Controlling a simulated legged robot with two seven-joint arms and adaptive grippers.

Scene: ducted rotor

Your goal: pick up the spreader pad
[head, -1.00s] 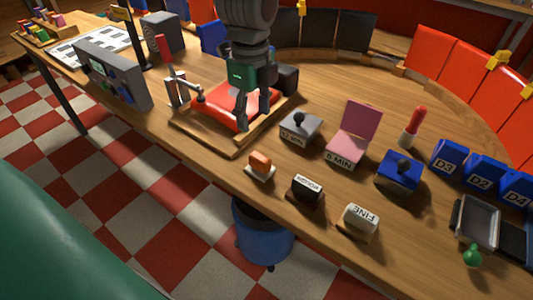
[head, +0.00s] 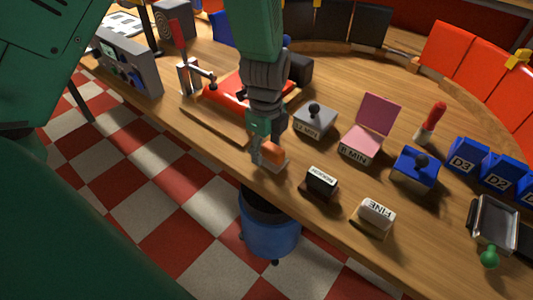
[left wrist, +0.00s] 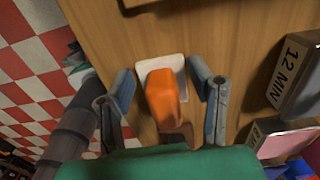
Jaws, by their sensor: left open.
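The spreader pad is a small white block with an orange grip (head: 273,152) on the wooden bench near its front edge. In the left wrist view the orange grip (left wrist: 166,95) rises from the white base (left wrist: 160,66) in the middle of the picture. My left gripper (head: 268,160) is open and points down over the pad, partly hiding it in the head view. In the left wrist view its two fingers (left wrist: 162,82) stand on either side of the pad, with gaps visible. My right gripper is not in view.
A black-topped block (head: 320,183) and a block marked FINE (head: 374,217) stand to the right along the front edge. A red pad in a wooden frame (head: 228,92) lies behind left.

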